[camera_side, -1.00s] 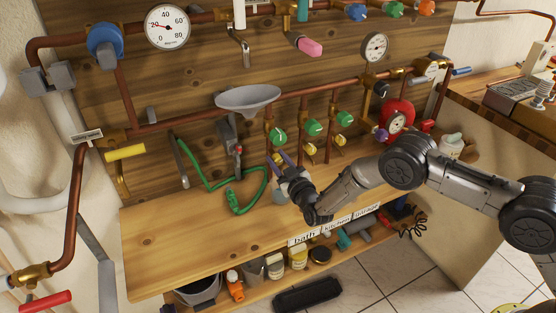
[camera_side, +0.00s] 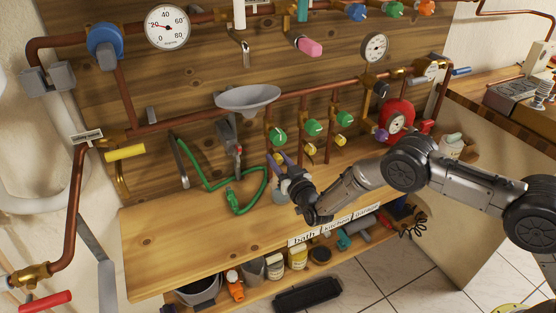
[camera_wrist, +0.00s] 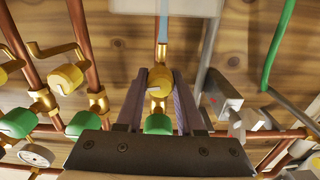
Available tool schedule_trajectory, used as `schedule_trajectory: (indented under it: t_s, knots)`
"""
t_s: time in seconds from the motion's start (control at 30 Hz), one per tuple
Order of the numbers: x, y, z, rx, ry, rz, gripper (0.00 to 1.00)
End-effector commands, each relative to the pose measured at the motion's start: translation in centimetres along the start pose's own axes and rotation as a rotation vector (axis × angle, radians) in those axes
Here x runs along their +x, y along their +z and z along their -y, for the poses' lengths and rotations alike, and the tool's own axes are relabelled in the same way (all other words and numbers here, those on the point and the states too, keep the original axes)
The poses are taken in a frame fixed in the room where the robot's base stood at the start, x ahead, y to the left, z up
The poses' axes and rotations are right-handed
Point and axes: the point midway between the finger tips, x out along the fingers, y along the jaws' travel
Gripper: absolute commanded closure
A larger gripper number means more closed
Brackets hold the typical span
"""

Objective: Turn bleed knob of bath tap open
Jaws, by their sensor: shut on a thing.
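The bath branch is the leftmost of three copper drops, above the "bath" label (camera_side: 303,239) on the bench edge. It carries a green knob (camera_side: 278,136) with a yellow bleed knob below. In the wrist view the yellow bleed knob (camera_wrist: 159,80) sits between the two purple-grey fingers of my gripper (camera_wrist: 159,88), which is shut on it. The bath green knob (camera_wrist: 158,123) shows nearer the palm. In the side view my gripper (camera_side: 281,160) reaches up to the bleed knob and mostly hides it.
The neighbouring branches with green and yellow knobs stand close on the right (camera_side: 313,128). A grey funnel (camera_side: 247,97) and a green hose (camera_side: 232,190) are on the left. The bench top (camera_side: 170,240) is clear at front left.

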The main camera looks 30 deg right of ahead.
Motion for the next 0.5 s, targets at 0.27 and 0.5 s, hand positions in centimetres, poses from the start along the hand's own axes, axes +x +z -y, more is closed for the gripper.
schedule_trajectory:
  t_s: [0.27, 0.5]
  knots:
    - [-0.04, 0.03, -0.04, 0.136, 0.000, 0.000, 1.00]
    - [-0.05, 0.05, -0.05, 0.183, 0.000, 0.000, 1.00]
